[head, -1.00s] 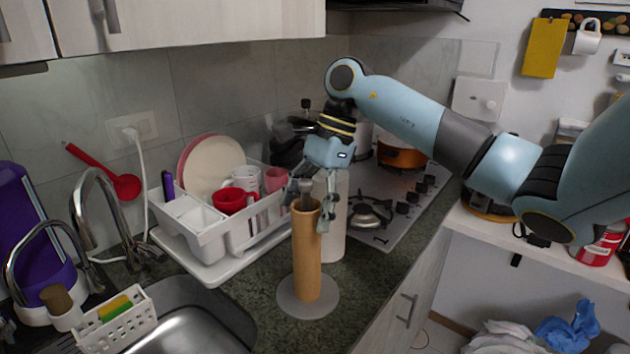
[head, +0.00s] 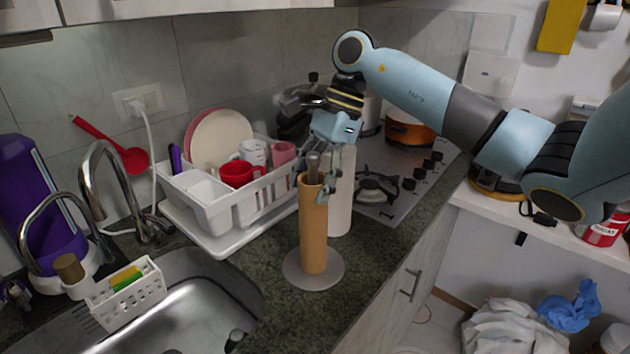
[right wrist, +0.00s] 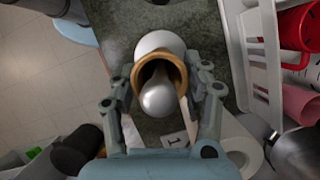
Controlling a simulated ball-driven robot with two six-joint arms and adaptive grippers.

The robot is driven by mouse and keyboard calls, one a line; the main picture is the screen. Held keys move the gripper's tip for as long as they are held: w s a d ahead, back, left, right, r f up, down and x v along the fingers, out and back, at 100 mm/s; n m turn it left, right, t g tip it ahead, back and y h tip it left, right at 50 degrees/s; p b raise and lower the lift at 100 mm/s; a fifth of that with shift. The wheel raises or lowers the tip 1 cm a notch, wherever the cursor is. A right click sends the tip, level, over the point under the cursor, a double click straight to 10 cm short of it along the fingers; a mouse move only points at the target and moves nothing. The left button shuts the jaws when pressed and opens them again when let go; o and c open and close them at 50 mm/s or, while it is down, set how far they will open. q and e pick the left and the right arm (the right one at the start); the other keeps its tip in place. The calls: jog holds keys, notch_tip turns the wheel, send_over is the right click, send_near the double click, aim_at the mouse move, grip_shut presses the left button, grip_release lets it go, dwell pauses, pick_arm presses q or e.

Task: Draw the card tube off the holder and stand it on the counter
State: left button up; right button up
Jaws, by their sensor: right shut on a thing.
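The brown card tube (head: 313,235) stands upright around the holder's post, above the holder's round grey base (head: 313,270). The metal tip of the holder (head: 313,163) sticks out of the tube's top. My right gripper (head: 324,180) is at the tube's upper end, its fingers on either side of the rim. In the right wrist view the tube's open end (right wrist: 158,58) sits between the fingers, with the rounded metal tip (right wrist: 160,95) inside it. My right gripper is shut on the tube. My left gripper is not in view.
A white paper roll (head: 341,195) stands close behind the tube. A white dish rack (head: 235,205) with red cups and plates is to the left. The sink (head: 185,310) lies front left, the gas hob (head: 395,185) behind right. Bare counter (head: 270,250) surrounds the base.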

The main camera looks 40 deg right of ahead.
grip_shut()
jog(key=shift+r, duration=0.15)
